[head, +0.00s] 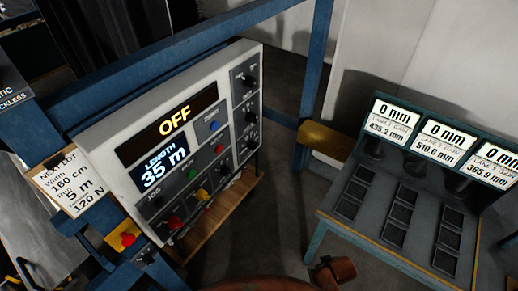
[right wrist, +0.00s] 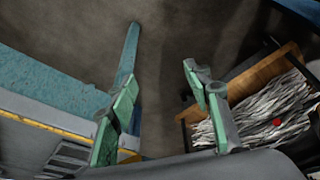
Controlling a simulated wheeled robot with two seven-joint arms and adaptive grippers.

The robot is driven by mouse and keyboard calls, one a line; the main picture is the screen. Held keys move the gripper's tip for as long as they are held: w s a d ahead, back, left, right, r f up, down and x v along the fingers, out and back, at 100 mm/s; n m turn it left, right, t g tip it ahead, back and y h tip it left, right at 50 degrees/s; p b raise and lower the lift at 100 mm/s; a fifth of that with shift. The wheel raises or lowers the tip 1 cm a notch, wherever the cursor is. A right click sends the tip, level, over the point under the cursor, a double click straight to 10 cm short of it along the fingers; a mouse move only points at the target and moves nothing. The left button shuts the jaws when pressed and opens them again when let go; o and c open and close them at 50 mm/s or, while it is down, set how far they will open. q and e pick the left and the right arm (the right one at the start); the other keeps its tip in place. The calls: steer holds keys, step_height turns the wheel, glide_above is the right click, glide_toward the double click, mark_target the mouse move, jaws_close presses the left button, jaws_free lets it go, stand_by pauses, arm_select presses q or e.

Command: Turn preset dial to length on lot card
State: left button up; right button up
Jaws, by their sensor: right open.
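The control panel (head: 198,130) stands at left centre in the head view, with a white casing. Its upper display (head: 175,115) reads OFF and its lower display (head: 165,168) reads LENGTH 35 m. Several black knobs sit in the right column, one near the top (head: 249,81); I cannot tell which is the preset dial. My right gripper (right wrist: 160,76) is open and empty in the right wrist view, with green fingers. My left gripper is not in view.
A blue-framed bench (head: 395,255) with several dark pads and three displays stands at right. A blue post (head: 315,75) rises between it and the panel. A wooden box (right wrist: 283,64) holding pale strips lies right of my right gripper. Bare floor (right wrist: 165,115) shows between the fingers.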

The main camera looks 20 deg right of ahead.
steer(key=w+a+r+n+t+y+p, duration=0.15)
steer(key=w+r, duration=0.25)
steer(key=r, duration=0.4)
steer(key=n+t+y+p, duration=0.1)
steer(key=n+t+y, duration=0.5)
steer(key=t+y, duration=0.35)
glide_toward(257, 147)
steer(key=x, duration=0.2)
steer(key=shift+m, duration=0.25)
steer(key=p+x, duration=0.1)
steer(key=x, duration=0.1)
steer(key=p+x, duration=0.1)
steer(key=x, duration=0.2)
steer(key=p+x, duration=0.1)
steer(key=x, duration=0.2)
steer(key=shift+f, duration=0.35)
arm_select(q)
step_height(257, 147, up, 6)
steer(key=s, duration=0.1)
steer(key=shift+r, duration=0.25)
arm_select(e)
steer(key=shift+c, duration=0.7)
